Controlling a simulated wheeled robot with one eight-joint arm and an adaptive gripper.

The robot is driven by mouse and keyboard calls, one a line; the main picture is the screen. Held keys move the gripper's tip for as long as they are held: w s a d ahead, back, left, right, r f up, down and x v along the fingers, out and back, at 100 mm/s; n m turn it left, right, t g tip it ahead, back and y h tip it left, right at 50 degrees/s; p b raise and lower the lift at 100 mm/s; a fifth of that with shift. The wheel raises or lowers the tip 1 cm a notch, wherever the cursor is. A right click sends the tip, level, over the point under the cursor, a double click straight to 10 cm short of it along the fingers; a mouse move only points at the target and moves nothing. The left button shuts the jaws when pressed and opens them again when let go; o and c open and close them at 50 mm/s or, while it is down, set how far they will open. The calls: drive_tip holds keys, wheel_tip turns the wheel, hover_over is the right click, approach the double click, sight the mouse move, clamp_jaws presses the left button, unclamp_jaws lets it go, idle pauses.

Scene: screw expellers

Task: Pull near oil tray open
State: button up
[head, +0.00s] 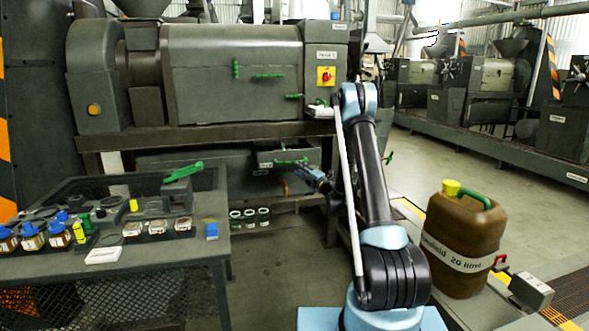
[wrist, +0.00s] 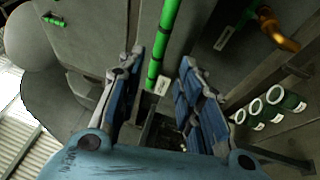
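The oil tray (head: 267,156) is a dark grey drawer low on the near press, below its main body. A green bar handle (head: 287,162) runs across its front. I cannot tell how far out the tray stands. In the wrist view the green handle (wrist: 163,45) runs lengthwise between my two blue-padded fingers, with a small white label beside it. My gripper (wrist: 160,88) is open, with its fingers on either side of the handle's line. I cannot tell whether they touch it. In the head view my gripper (head: 306,174) is beside the handle's right end, partly hidden by my arm.
An orange tap (wrist: 279,30) and several green-banded jars (wrist: 272,107) are close by; the jars (head: 249,216) stand on a low ledge. A bench (head: 150,268) with bottles and samples stands at left. A brown canister (head: 462,240) stands at right. The floor between is clear.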

drive_tip(key=shift+v, duration=2.25)
drive_tip(key=d+r+m+t+h, duration=0.3)
drive_tip(key=d+r+m+h, duration=0.7)
drive_tip(key=r, duration=0.5)
drive_tip(key=s+d+r+m+g+h, duration=0.3)
drive_tip(key=s+d+m+h, duration=0.2)
drive_tip(key=s+d+m, duration=0.45)
drive_tip(key=s+d+f+m+g, duration=0.2)
drive_tip(key=s+f+g, duration=0.1)
drive_tip(key=s, duration=0.8)
drive_tip(key=s+d+f+m+g, duration=0.1)
drive_tip(key=s+f+m+g, duration=0.15)
drive_tip(key=s, duration=0.85)
drive_tip(key=s+a+f+g, duration=0.2)
drive_tip(key=s+f, duration=0.1)
drive_tip(key=s, duration=0.6)
drive_tip(key=s+a+f+m+g+y, duration=0.1)
drive_tip(key=s+a+f+g, duration=0.1)
drive_tip(key=s, duration=0.7)
drive_tip(key=s+a+f+m+g+y, duration=0.1)
drive_tip(key=s+f+g, duration=0.3)
drive_tip(key=s, duration=0.5)
wheel_tip(320, 180, down, 2)
drive_tip(key=shift+s+a+f, duration=0.15)
drive_tip(key=shift+s+a, duration=0.1)
drive_tip(key=shift+a, duration=0.15)
